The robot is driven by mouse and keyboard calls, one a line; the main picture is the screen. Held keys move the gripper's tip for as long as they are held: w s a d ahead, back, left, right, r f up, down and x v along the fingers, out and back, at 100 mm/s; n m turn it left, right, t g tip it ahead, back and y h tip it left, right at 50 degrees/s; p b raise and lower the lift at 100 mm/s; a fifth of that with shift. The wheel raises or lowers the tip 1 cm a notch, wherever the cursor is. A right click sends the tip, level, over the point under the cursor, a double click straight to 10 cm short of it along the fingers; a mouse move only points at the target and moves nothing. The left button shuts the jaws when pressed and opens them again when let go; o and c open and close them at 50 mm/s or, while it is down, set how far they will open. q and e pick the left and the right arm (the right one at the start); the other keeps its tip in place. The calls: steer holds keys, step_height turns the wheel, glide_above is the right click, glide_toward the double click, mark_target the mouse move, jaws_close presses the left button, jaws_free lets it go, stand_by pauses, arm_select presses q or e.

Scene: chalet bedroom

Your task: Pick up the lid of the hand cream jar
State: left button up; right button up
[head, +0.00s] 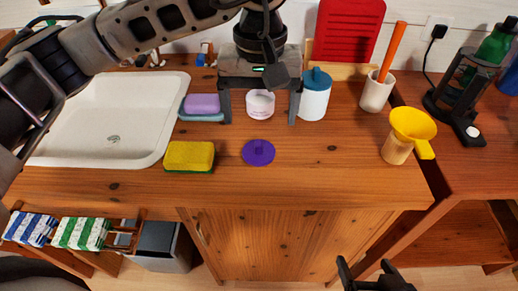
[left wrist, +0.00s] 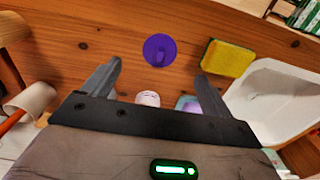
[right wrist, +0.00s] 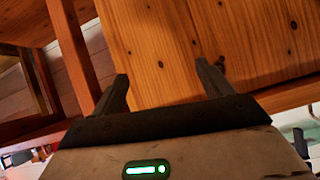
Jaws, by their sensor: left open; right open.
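The purple round lid (head: 258,153), with a small knob on top, lies flat on the wooden counter. The small pale hand cream jar (head: 261,104) stands behind it, without a lid on it. My left gripper (head: 259,120) is open and empty, pointing down, its fingers on either side of the jar in the head view. In the left wrist view the lid (left wrist: 159,50) lies just beyond the fingertips, and the jar (left wrist: 148,98) is partly hidden by the gripper body. My right gripper (head: 365,265) is open and empty, low in front of the cabinet.
A yellow sponge (head: 189,157) lies left of the lid. A purple soap (head: 202,103) on a blue dish, a white sink (head: 105,115), and a white container with a blue top (head: 314,100) are near. A yellow funnel (head: 411,125) stands right. Counter between lid and funnel is clear.

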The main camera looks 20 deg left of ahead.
mark_target(259, 143)
arm_select(q)
step_height(259, 143, down, 4)
steer(key=shift+f, duration=0.1)
steer(key=f, duration=0.3)
steer(key=f+p, duration=0.1)
steer(key=f, duration=0.1)
steer(key=shift+w+a, duration=0.2)
steer(key=shift+w, duration=0.15)
steer(key=shift+c, duration=0.4)
steer(key=c, duration=1)
